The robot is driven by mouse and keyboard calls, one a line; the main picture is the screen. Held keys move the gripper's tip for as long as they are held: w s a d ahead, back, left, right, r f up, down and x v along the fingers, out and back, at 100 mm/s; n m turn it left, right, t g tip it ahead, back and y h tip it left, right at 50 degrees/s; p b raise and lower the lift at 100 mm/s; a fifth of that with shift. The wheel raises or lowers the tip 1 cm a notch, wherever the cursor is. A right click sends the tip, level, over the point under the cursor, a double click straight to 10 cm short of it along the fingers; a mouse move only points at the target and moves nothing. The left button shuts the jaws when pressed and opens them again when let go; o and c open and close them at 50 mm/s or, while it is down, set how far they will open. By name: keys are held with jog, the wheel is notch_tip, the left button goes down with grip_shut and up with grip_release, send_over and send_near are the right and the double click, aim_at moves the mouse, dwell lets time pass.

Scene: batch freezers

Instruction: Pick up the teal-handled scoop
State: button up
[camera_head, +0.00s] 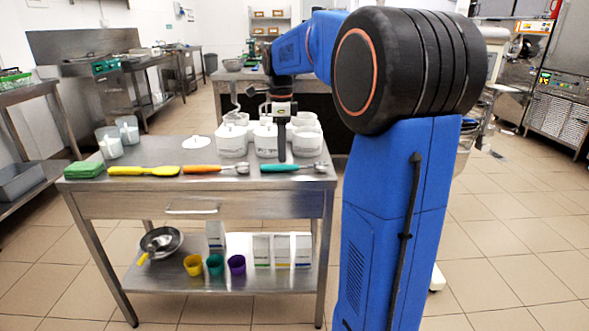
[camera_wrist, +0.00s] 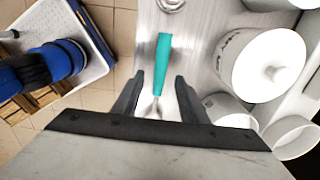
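The teal-handled scoop (camera_head: 280,168) lies on the steel worktable near its front right edge, handle to the left and metal bowl to the right. In the wrist view its teal handle (camera_wrist: 162,60) runs between and beyond my fingertips, with the metal neck below it; the bowl is hidden by my gripper body. My gripper (camera_wrist: 159,77) is open, pointing down, one finger on each side of the handle's neck end, with no contact visible. In the head view my gripper (camera_head: 282,148) is over the scoop.
White lidded tubs (camera_head: 232,140) stand just behind the scoop, close to my gripper's right side in the wrist view. An orange-handled scoop (camera_head: 203,168), a yellow spatula (camera_head: 145,171) and green cloths (camera_head: 85,170) lie in line to the left. The lower shelf holds cups and cartons.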

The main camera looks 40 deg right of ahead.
aim_at(293, 168)
notch_tip(293, 168, down, 5)
jog(key=shift+d+r, duration=0.1)
jog(key=shift+d, duration=0.05)
jog(key=shift+c, duration=0.3)
grip_shut()
jog(key=shift+r, duration=0.15)
